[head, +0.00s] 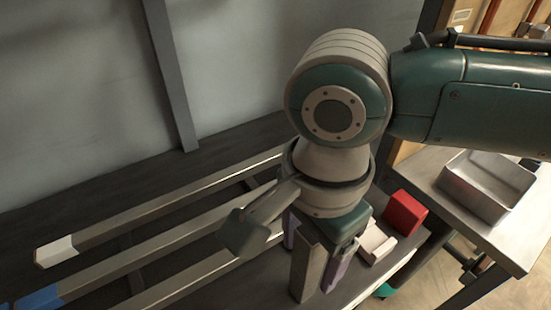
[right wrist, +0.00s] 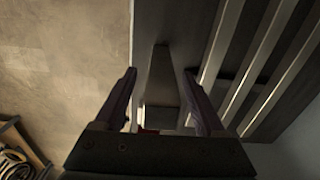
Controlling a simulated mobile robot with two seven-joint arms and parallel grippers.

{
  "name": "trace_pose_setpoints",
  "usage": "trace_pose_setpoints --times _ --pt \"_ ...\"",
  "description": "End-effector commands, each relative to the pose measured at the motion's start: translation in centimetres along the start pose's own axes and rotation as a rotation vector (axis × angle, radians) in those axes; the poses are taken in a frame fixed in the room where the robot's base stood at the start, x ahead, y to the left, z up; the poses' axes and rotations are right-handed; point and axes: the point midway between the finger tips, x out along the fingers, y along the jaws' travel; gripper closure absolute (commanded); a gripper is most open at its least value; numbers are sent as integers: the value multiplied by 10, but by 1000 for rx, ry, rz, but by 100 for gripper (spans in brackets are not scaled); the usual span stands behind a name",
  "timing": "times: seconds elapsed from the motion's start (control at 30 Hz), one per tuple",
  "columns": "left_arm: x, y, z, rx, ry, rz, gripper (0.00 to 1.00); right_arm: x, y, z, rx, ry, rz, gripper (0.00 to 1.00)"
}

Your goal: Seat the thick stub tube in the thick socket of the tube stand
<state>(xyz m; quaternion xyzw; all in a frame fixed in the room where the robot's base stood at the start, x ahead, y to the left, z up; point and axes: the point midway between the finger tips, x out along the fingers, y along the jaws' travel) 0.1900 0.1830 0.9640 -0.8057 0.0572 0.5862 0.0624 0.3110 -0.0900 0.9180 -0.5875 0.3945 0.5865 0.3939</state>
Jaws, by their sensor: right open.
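My right gripper (head: 318,268) is open and points down at the bench in the head view. A grey upright square tube (head: 307,272), which looks like the thick stub tube, stands between its fingers. In the right wrist view the open fingers (right wrist: 162,100) are on either side of this tube (right wrist: 160,85), with gaps visible. The tube's foot is hard to make out. I cannot clearly identify the tube stand or its thick socket. A small pale fixture (head: 376,244) sits just right of the gripper, partly hidden by it. My left gripper is not in view.
Several long grey bars lie on the left, one with a white end (head: 55,251), another with a blue end (head: 38,298). A red block (head: 405,212) sits right of the gripper. A metal tray (head: 488,186) stands on a side table. A grey wall is behind.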

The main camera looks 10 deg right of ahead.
Motion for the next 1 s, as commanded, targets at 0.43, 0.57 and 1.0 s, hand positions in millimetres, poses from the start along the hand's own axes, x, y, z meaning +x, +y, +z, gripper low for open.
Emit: trace_pose_setpoints --times 0.43,0.57,1.0 --pt "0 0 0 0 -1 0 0 -1 0 0 0 -1 0 69" --pt "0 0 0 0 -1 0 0 -1 0 0 0 -1 0 84" --pt "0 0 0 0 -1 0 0 -1 0 0 0 -1 0 100"
